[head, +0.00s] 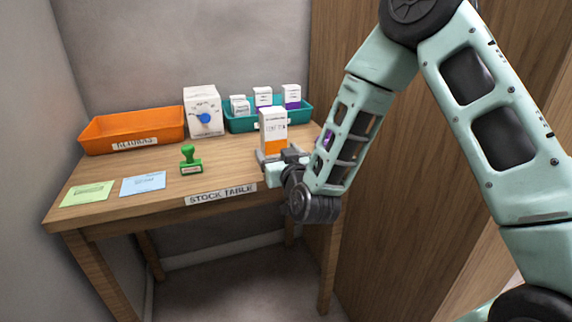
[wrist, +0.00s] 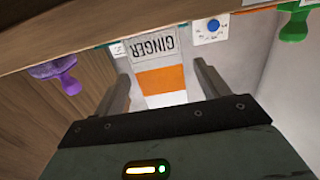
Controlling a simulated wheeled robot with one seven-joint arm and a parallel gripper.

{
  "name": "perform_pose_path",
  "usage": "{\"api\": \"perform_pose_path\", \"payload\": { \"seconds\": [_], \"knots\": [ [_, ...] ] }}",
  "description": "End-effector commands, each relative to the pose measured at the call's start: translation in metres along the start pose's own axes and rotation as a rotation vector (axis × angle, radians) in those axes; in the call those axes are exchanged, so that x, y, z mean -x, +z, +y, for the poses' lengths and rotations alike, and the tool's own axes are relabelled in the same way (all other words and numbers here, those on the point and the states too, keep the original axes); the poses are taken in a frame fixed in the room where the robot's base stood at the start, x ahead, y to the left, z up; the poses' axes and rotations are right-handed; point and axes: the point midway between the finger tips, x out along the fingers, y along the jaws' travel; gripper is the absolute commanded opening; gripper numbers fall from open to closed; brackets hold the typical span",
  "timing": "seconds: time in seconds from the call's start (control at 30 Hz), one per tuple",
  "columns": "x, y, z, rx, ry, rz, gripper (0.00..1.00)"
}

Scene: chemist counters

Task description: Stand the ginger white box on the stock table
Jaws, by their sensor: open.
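The ginger white box (head: 272,125), white with an orange band low down, stands upright on the right part of the wooden stock table (head: 235,170). In the wrist view the box (wrist: 158,82) shows the word GINGER upside down, with the orange band beside it. My gripper (head: 281,157) is low at the table's front right, by the foot of the box. Its two fingers are spread, one on each side of the box, with visible gaps in the wrist view. The box's foot is partly hidden by my gripper.
A teal bin (head: 238,124) with several white boxes stands behind. A white dial box (head: 203,112) and an orange returns tray (head: 110,133) are at the back. A green stamp (head: 190,158), blue card (head: 143,183) and green card (head: 87,193) lie left. A purple stamp (wrist: 62,72) is nearby.

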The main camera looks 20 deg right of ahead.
Motion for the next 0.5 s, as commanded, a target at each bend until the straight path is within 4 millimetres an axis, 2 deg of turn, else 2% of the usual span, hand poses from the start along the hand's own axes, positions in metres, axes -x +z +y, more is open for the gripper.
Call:
{"api": "perform_pose_path", "payload": {
  "seconds": [0.03, 0.2, 0.33, 0.5],
  "knots": [
    [0.012, 0.001, 0.0, 0.002, -0.002, -0.001, 0.74],
    [0.043, 0.001, 0.0, 0.001, -0.002, -0.001, 0.74],
    [0.059, 0.001, 0.0, 0.001, -0.001, -0.001, 0.74],
    [0.066, 0.0, 0.0, 0.0, 0.001, 0.0, 0.74]
  ]
}}
